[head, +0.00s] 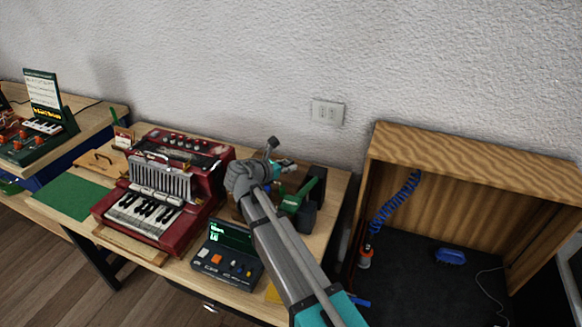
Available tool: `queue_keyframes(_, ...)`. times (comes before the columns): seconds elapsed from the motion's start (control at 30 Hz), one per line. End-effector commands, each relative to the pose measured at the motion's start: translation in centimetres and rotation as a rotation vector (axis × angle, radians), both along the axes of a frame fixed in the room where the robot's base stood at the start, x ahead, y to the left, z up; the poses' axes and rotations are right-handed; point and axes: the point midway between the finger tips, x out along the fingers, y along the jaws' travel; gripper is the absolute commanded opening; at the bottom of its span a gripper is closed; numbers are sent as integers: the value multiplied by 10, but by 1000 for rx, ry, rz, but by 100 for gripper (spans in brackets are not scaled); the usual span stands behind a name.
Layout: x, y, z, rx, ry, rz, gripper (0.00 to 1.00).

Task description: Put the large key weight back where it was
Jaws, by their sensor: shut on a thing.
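My gripper (280,187) is small in the head view, over the right part of the workbench, just right of the red accordion-like keyboard unit (160,192). My own wrist and forearm cover much of it. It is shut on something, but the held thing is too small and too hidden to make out. I cannot pick out the large key weight for certain anywhere. The red unit has a row of white and black keys at its front and a pale ribbed part above them.
A dark control box (226,255) with coloured buttons stands at the bench's front. A green and black device (305,194) stands close right of my gripper. A green mat (72,196) lies left. An open wooden cabinet (465,165) is on the right.

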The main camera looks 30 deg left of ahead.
Motion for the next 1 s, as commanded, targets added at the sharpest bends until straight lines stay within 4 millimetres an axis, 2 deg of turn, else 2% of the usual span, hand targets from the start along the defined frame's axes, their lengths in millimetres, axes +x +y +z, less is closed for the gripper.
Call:
queue_keyframes(0.6,0,0,-12,1,1,0,0)
queue_keyframes(0.63,0,0,-12,1,2,0,36)
queue_keyframes(0.8,0,0,-12,2,3,0,67)
queue_keyframes(1.0,0,0,-12,2,3,0,68)
